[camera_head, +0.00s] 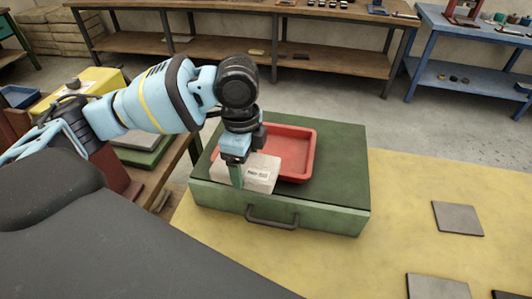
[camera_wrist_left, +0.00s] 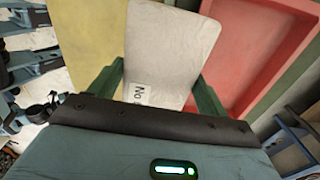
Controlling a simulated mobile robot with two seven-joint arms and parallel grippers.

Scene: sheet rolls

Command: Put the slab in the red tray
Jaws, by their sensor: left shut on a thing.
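The slab (camera_head: 262,171) is a pale, off-white flat piece with a printed label. It also shows in the left wrist view (camera_wrist_left: 172,45), between the green fingers. My left gripper (camera_head: 237,172) is shut on it, with a finger on either side. The red tray (camera_head: 303,160) is a shallow rectangular tray with raised walls. In the head view the slab overlaps the tray's near left corner and hides part of it. In the left wrist view the tray (camera_wrist_left: 250,50) lies to the right of the slab. The slab's height above the surface is hard to tell. My right gripper is not in view.
The tray stands on a green box (camera_head: 345,190) with a front handle (camera_head: 272,222). Dark grey flat tiles (camera_head: 457,218) lie on the yellow surface (camera_head: 400,180) to the right. A wooden bench (camera_head: 240,60) and a blue table (camera_head: 460,80) stand behind.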

